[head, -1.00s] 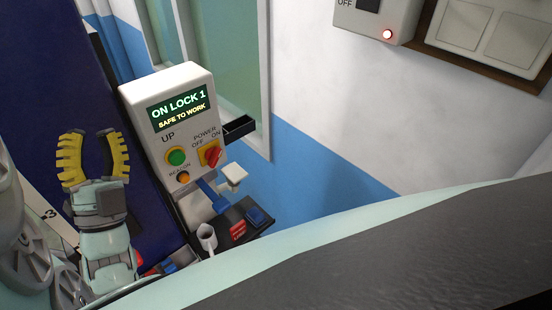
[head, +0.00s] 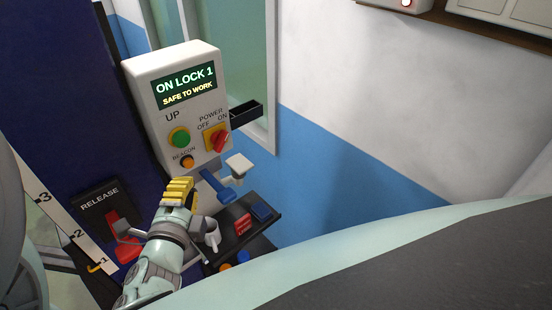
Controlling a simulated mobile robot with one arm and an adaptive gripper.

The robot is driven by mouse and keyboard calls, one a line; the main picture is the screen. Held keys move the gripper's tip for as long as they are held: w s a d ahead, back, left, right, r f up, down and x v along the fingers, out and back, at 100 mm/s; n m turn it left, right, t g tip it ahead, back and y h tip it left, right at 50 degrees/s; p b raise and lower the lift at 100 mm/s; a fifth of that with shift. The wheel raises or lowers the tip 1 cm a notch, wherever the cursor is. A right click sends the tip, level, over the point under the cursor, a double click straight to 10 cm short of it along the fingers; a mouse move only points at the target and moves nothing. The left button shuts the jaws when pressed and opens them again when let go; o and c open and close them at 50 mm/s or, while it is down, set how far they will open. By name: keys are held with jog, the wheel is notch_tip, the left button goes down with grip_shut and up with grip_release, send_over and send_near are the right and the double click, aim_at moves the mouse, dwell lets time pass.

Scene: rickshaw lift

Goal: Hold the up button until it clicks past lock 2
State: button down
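The box's display (head: 185,86) reads "ON LOCK 1, SAFE TO WORK".
A red power switch (head: 221,141) and orange beacon button (head: 187,162) are near the UP button. A red RELEASE lever (head: 122,232) is left of my arm. A shelf (head: 240,244) with a mug (head: 211,234) lies right of my gripper. A black holder (head: 245,113) juts from the box's right.

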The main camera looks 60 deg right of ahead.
aim_at(182, 140)
jog(key=shift+w+a+p+x, duration=0.25)
jog(key=shift+w+p+x, duration=0.2)
jog(key=shift+x, duration=1.7)
jog(key=shift+w+a+p+x, duration=0.3)
jog(key=shift+p+x, duration=0.2)
jog(key=shift+x, duration=1.65)
jog(key=shift+w+a+p+x, duration=0.25)
jog(key=shift+w+p+x, duration=0.2)
jog(key=shift+x, duration=1.7)
